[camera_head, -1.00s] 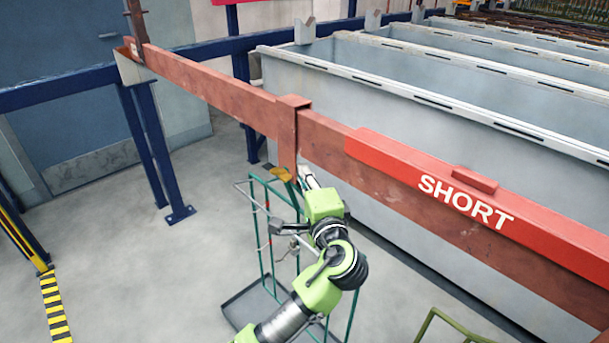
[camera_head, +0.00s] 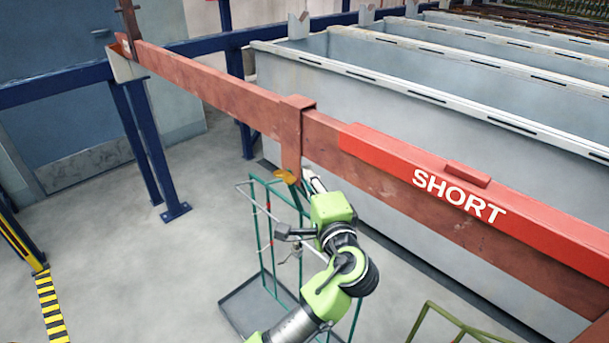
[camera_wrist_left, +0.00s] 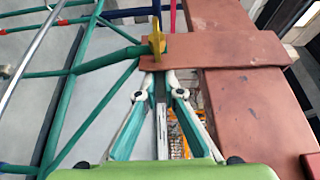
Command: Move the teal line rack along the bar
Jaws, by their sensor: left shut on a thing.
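The teal rack (camera_head: 262,230) is a thin green wire frame with a dark tray at its foot. It hangs by a copper-brown hook (camera_head: 292,135) over the long copper-brown bar (camera_head: 220,92), to the left of the red block marked SHORT (camera_head: 400,170). My left gripper (camera_head: 312,182) is at the top of the rack, just below the hook. In the left wrist view its two fingers (camera_wrist_left: 160,80) close on the rack's upper stem, beside a yellow clamp piece (camera_wrist_left: 157,42). The exact grip is partly hidden. My right gripper is out of view.
Long grey tanks (camera_head: 400,120) stand behind the bar. An olive-green frame (camera_head: 430,322) shows at the bottom right, below the bar. A blue post (camera_head: 150,145) stands near the bar's left end. The floor left of the rack is clear.

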